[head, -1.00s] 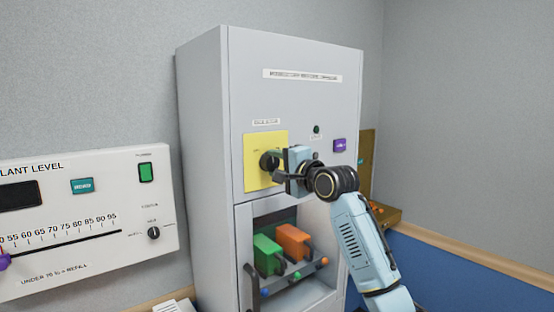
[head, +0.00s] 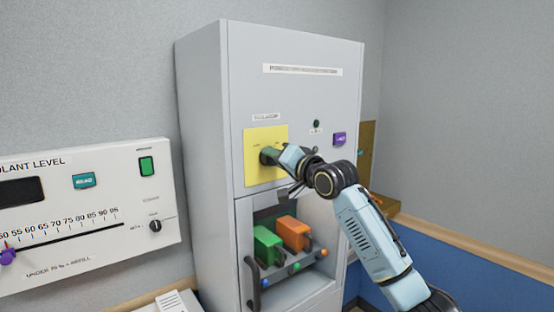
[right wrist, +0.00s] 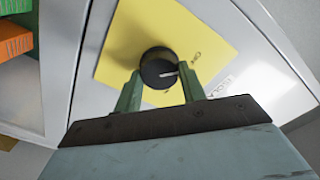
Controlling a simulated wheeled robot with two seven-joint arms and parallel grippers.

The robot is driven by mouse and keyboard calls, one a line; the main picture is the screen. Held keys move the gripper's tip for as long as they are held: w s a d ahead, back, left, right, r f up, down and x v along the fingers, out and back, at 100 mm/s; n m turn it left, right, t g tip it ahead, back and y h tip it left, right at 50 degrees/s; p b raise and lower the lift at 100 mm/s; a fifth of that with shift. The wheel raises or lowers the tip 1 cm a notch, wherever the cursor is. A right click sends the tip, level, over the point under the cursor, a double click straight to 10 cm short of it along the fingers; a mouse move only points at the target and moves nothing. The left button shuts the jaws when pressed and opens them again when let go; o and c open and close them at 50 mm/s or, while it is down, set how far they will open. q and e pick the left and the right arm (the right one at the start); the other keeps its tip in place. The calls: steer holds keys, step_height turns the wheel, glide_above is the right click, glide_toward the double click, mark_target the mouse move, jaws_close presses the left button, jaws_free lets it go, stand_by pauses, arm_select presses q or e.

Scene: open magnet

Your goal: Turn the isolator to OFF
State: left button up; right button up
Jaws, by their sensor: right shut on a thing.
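The isolator is a black round knob (right wrist: 158,68) with a white pointer line, on a yellow plate (head: 257,170) on the front of the grey cabinet (head: 290,95). My right gripper (head: 274,156) is at the knob. In the right wrist view its two green fingers (right wrist: 158,90) sit on either side of the knob, shut on it. The pointer line lies nearly across the wrist picture, towards one finger. An ON marking (right wrist: 195,55) shows on the plate there; other lettering is hidden or too small to read. My left gripper is not in view.
Below the plate, an open bay holds a green block (head: 267,243) and an orange block (head: 294,231), with a dark handle (head: 253,282) at its left. A purple switch (head: 339,139) is right of the plate. A white level panel (head: 100,215) stands at the left.

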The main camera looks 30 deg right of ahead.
stand_by(0.5)
steer(key=o, duration=1)
steer(key=shift+c, duration=0.2)
steer(key=s+d+b, duration=0.1)
steer(key=s+b, duration=0.3)
steer(key=s, duration=0.9)
steer(key=shift+s, duration=0.2)
steer(key=shift+f, duration=0.1)
